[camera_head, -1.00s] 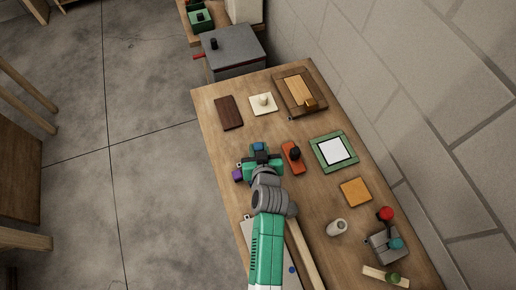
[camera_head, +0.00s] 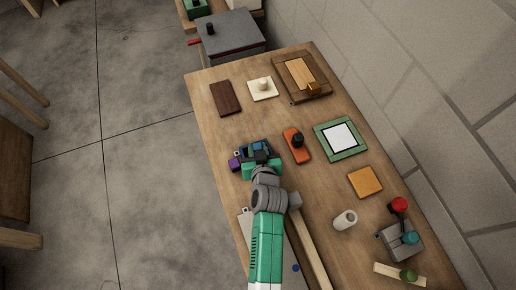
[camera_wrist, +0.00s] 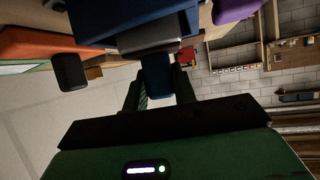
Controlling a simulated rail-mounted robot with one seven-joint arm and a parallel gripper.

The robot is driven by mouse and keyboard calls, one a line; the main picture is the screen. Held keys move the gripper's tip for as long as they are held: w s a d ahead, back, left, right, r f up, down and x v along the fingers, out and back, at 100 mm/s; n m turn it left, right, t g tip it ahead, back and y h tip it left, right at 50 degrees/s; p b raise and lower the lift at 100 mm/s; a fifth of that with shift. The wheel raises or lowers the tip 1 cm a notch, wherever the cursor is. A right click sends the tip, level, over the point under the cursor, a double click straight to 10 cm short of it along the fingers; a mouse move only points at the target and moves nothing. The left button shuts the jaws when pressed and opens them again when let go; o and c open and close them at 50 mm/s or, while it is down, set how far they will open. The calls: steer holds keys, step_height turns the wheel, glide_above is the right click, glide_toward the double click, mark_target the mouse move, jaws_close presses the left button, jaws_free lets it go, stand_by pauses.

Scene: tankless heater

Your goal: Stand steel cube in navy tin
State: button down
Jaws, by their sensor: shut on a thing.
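My gripper (camera_head: 260,152) is over the left edge of the table, left of the orange block with a black knob. In the wrist view, my gripper (camera_wrist: 158,88) is shut on a small dark-blue part. This part adjoins a grey block (camera_wrist: 150,38), which looks like the steel cube. The navy tin (camera_wrist: 125,20) is right at the grey block, at the top of the wrist view. In the head view, the tin (camera_head: 243,149) shows only partly beside my gripper. I cannot tell whether the cube is inside the tin or touching its rim; the gripper hides the cube in the head view.
A purple object (camera_head: 235,164) is close left of my gripper. The orange block (camera_head: 296,146) is close right. A green-framed white panel (camera_head: 340,137), an orange tile (camera_head: 364,181) and a white cylinder (camera_head: 345,219) stand farther right. A brown slab (camera_head: 225,98) lies beyond.

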steer(key=shift+f+b, duration=0.4)
steer(key=shift+f, duration=0.05)
stand_by(0.5)
steer(key=c, duration=1.1)
jaws_free()
steer(key=shift+o, duration=0.2)
steer(key=p+v, duration=0.1)
steer(key=v, duration=0.6)
steer(key=shift+s+r+p, duration=0.2)
steer(key=shift+s+p, duration=0.1)
